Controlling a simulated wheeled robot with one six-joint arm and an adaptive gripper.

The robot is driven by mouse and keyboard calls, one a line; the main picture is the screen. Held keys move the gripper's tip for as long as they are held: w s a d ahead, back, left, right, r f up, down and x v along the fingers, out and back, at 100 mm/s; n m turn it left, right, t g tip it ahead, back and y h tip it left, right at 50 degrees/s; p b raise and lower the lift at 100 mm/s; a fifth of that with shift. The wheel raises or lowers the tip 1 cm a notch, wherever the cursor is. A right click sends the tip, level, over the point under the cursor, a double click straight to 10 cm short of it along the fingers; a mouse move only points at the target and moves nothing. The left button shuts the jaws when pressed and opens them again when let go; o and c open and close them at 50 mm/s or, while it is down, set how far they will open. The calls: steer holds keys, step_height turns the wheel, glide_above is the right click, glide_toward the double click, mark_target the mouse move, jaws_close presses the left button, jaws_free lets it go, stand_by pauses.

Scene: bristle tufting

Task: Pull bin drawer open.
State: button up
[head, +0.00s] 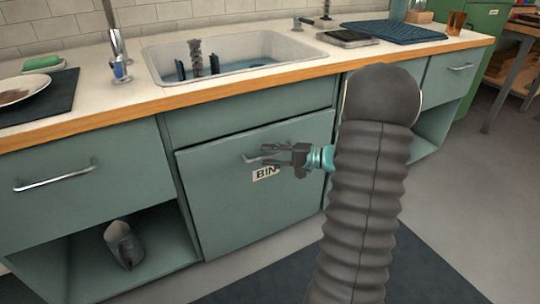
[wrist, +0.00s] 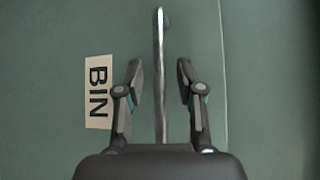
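The bin drawer (head: 225,200) is a green front under the sink with a white BIN label (head: 265,173), which also shows in the wrist view (wrist: 98,92). Its front looks nearly flush with the cabinet; I cannot tell whether it stands slightly out. Its metal bar handle (wrist: 160,40) runs between the two fingers of my gripper (wrist: 159,72) in the wrist view. The fingers are open, with a gap on each side of the bar. In the head view my gripper (head: 272,154) is at the handle and hides part of it and of the label.
The counter with the sink (head: 290,72) is above. A drawer with a handle (head: 55,178) is at left, over an open shelf holding a grey object (head: 123,244). Another drawer (head: 458,68) is at right. A dark mat (head: 245,290) lies on the floor in front.

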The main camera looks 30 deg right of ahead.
steer(key=shift+a, duration=0.1)
jaws_close()
